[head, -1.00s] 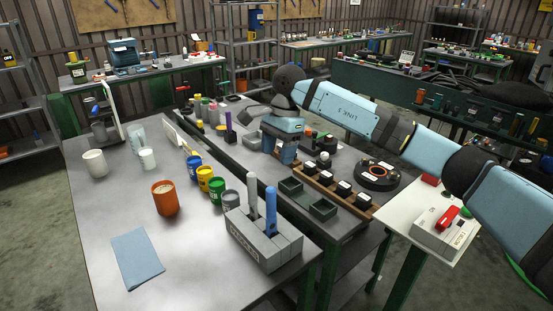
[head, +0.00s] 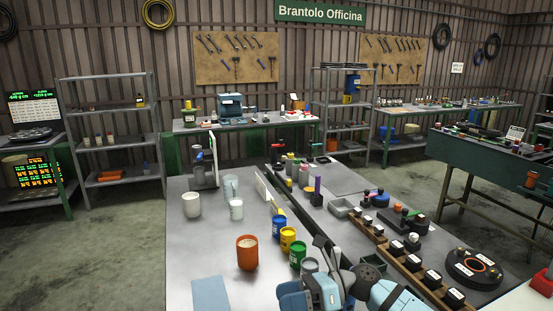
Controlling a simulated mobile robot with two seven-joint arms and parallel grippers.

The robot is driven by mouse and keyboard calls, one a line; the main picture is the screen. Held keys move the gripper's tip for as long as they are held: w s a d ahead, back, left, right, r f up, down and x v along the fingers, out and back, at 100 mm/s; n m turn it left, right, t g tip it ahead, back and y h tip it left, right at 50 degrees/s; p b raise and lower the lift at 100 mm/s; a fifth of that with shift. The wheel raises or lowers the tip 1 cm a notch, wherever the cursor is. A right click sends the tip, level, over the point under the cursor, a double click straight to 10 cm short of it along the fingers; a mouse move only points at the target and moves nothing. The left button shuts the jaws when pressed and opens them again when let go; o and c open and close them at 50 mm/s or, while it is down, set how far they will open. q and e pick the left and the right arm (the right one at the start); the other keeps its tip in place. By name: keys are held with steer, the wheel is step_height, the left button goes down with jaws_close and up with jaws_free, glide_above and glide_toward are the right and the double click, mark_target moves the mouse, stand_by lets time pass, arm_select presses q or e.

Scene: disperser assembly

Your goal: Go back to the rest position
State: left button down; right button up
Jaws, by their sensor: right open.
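My right gripper (head: 312,292) is at the bottom edge of the head view, right of centre. Its light blue and dark body is in front of the near part of the workbench (head: 220,255), and its jaws are open. I see nothing held in it, though its lower part is cut off by the frame. It partly hides the cups and trays behind it. My left gripper is not in view.
An orange cup (head: 247,254), blue (head: 279,227), yellow (head: 288,238) and green (head: 297,255) pots stand just left of my right gripper. A rail of dark blocks (head: 411,262) and a round black fixture (head: 474,268) are right of it. Floor (head: 105,240) left of the bench is clear.

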steer(key=s+d+f+n+t+h+p, duration=0.2)
steer(key=s+d+f+n+t+h, duration=0.4)
steer(key=s+f+n, duration=0.5)
steer(key=s+d+f+n+t+h+p, duration=0.3)
steer(key=s+d+f+n+t+h, duration=0.4)
steer(key=s+d+f+n, duration=0.4)
steer(key=s+n, duration=0.1)
steer(key=n, duration=0.1)
steer(key=shift+f+n+t+h+p, duration=0.3)
steer(key=shift+n, duration=0.1)
